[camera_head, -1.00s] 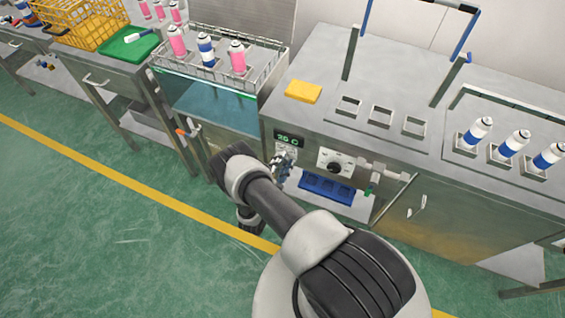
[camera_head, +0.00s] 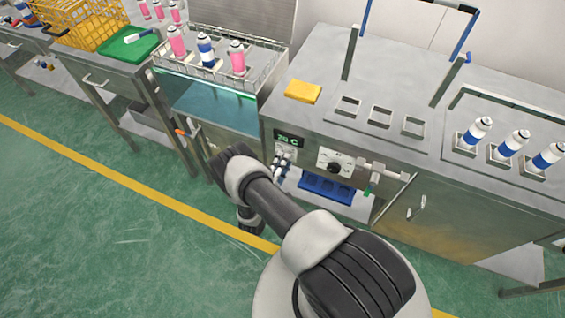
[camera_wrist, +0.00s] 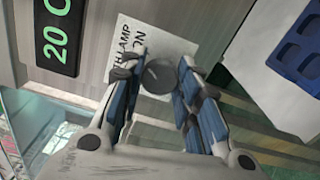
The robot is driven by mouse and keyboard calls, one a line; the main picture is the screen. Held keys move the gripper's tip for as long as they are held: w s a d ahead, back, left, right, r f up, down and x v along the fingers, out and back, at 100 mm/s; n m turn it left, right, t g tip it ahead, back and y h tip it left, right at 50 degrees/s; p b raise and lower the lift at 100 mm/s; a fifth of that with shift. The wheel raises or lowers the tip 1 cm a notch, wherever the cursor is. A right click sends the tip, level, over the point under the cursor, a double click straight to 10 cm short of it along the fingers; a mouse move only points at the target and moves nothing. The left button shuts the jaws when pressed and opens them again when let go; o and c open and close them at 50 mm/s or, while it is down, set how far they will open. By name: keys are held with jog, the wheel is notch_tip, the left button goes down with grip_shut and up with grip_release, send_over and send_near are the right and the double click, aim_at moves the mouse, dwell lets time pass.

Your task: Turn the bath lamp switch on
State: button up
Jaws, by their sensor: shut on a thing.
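The bath lamp switch is a dark round knob (camera_wrist: 160,76) on a white label plate (camera_wrist: 178,42). Part of the lettering "LAMP" and "ON" shows on the plate in the wrist view. My gripper (camera_wrist: 159,82) is shut on the knob, with one blue-padded finger on each side of it. In the head view my gripper (camera_head: 281,166) is at the front panel, just below the green temperature display (camera_head: 289,137). There the knob is hidden by the fingers. The knob's exact pointing direction is unclear.
A second dial (camera_head: 334,167) sits right of my gripper, with a blue tray (camera_head: 327,188) below it. A glass-fronted bath (camera_head: 215,103) with cans in a wire rack stands to the left. A yellow block (camera_head: 303,92) lies on the bench top. The floor in front is clear.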

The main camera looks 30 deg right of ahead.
dwell(0.4)
jog(key=o, duration=1.1)
jog(key=v, duration=1.2)
jog(key=shift+s, duration=0.1)
